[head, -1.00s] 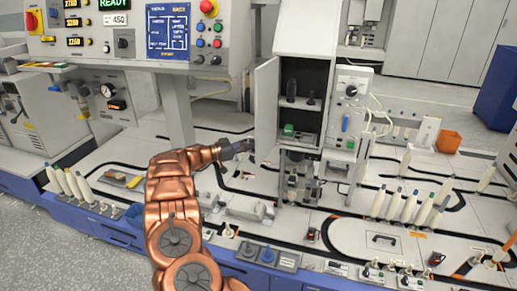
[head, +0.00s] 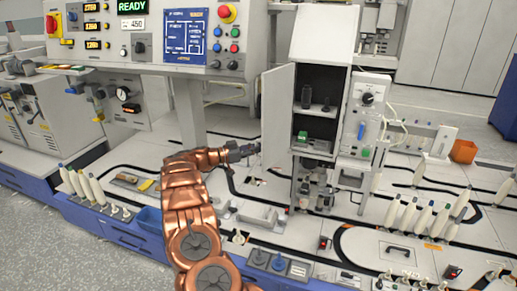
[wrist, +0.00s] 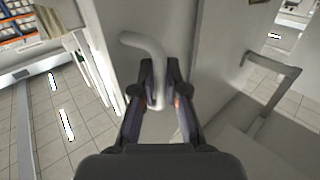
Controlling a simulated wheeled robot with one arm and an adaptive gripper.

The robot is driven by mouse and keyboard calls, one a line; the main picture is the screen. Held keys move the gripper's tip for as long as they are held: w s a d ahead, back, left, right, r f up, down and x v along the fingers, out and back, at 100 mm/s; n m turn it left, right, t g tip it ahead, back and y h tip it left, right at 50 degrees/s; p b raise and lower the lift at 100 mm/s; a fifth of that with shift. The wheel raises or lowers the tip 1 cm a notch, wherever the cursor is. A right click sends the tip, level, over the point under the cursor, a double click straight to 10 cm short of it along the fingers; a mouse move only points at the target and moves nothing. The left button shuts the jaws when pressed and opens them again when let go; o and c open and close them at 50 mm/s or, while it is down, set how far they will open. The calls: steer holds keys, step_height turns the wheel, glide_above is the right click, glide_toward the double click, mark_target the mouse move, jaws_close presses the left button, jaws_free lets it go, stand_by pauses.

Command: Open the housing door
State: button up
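The housing (head: 347,110) is a tall white cabinet right of centre in the head view. Its door (head: 277,115) stands part-way open, hinged at the cabinet's left front edge, and the dark inside shows. My gripper (head: 250,149) is at the door's lower left edge. In the wrist view, the grey curved door handle (wrist: 143,43) runs down between the two fingers of my gripper (wrist: 160,72), which are closed around its lower end. The door's pale panel (wrist: 185,35) fills the middle behind it. The handle is too small to make out in the head view.
A control panel (head: 150,35) overhangs the bench to the left of the door. Dark bobbins (head: 306,97) and a green block (head: 303,136) stand inside the housing. A grey fixture (head: 255,214) and white bobbins (head: 425,215) stand on the bench. A grey bracket (wrist: 270,75) is right of my gripper.

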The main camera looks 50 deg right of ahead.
steer(key=o, duration=0.4)
steer(key=v, duration=1.2)
stand_by(0.5)
